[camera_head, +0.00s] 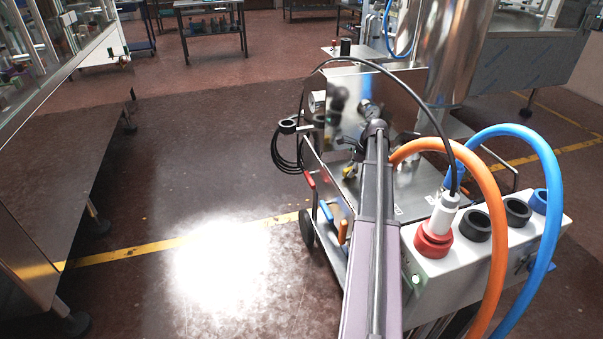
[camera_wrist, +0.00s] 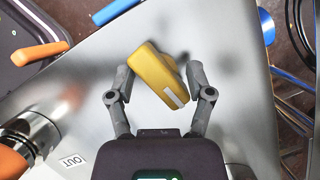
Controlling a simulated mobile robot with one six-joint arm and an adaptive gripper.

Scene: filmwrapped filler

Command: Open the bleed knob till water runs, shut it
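The yellow knob (camera_wrist: 158,74), which I take to be the bleed knob, stands over a bare metal surface in the wrist view. It has a white mark at its lower right and sits tilted in the picture. In the head view a small bit of yellow (camera_head: 348,172) shows beside my gripper. My gripper (camera_wrist: 158,84) has its fingers spread, one on each side of the knob. A gap shows on the left; on the right I cannot tell whether the finger touches. No running water shows. In the head view my arm hides much of this spot.
A metal pipe fitting (camera_wrist: 28,132) stands near an "OUT" label (camera_wrist: 73,161). An orange handle (camera_wrist: 40,53) and a blue handle (camera_wrist: 116,11) lie at the cart's edge. Orange (camera_head: 487,190) and blue (camera_head: 552,190) hoses arch over the white socket box (camera_head: 462,262). Floor at left is clear.

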